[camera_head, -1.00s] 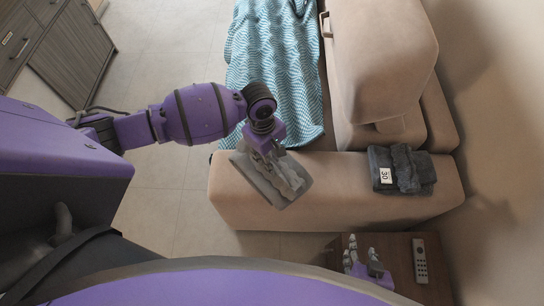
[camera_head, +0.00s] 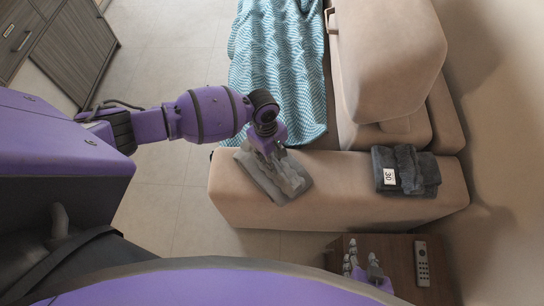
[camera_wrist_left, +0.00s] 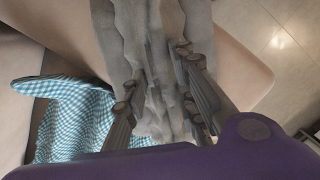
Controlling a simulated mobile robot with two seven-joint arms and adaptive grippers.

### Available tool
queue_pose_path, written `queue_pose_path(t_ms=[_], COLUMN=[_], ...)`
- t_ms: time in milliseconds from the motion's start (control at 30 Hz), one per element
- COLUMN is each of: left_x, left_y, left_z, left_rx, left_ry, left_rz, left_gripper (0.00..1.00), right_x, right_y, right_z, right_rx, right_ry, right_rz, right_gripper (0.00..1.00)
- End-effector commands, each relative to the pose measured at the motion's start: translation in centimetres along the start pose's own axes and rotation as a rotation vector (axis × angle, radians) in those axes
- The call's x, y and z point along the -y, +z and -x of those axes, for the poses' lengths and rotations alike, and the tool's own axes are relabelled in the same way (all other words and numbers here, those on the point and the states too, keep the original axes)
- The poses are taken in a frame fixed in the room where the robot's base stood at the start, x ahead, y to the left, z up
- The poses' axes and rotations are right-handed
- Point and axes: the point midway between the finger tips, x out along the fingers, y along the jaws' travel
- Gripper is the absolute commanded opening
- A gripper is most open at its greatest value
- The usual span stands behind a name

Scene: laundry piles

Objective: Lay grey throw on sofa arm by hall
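The grey throw (camera_head: 262,178) is a folded grey cloth lying on the near-left end of the beige sofa arm (camera_head: 335,200). My left gripper (camera_head: 278,160) is over its upper part, and the cloth is bunched up between the fingers. In the left wrist view the fingers (camera_wrist_left: 160,95) stand on both sides of a raised grey fold (camera_wrist_left: 150,40) and appear to pinch it. My right gripper (camera_head: 362,262) is empty, with its fingers apart, over the brown side table at the bottom.
A darker grey folded cloth (camera_head: 425,173) with a white "30" tag lies on the right part of the sofa arm. A teal patterned blanket (camera_head: 275,70) drapes over the sofa. A remote (camera_head: 422,262) lies on the side table (camera_head: 400,250). The arm between the cloths is bare.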

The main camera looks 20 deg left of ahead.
Motion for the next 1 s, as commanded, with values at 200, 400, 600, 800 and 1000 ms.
queue_pose_path(t_ms=[200,400,600,800,1000], left_x=[0.0,0.0,-0.1,-0.1,-0.1], left_y=[0.0,0.0,0.1,0.0,0.0], left_z=[0.0,0.0,1.9,6.3,10.2], left_rx=[0.000,0.000,0.000,-0.002,-0.002], left_ry=[-0.001,-0.001,0.002,0.006,0.003], left_rz=[0.000,0.000,0.000,-0.001,-0.001], left_gripper=[0.43,0.43,0.43,0.43,0.43], right_x=[-0.2,-0.3,-0.3,-0.1,0.3], right_y=[0.4,0.5,-0.1,-1.1,-1.7], right_z=[0.2,0.3,0.3,0.4,0.5], right_rx=[0.006,0.008,-0.001,-0.014,-0.021], right_ry=[0.002,0.002,0.002,-0.003,-0.007], right_rz=[0.004,0.007,0.006,0.004,0.000], right_gripper=[0.40,0.40,0.40,0.40,0.40])
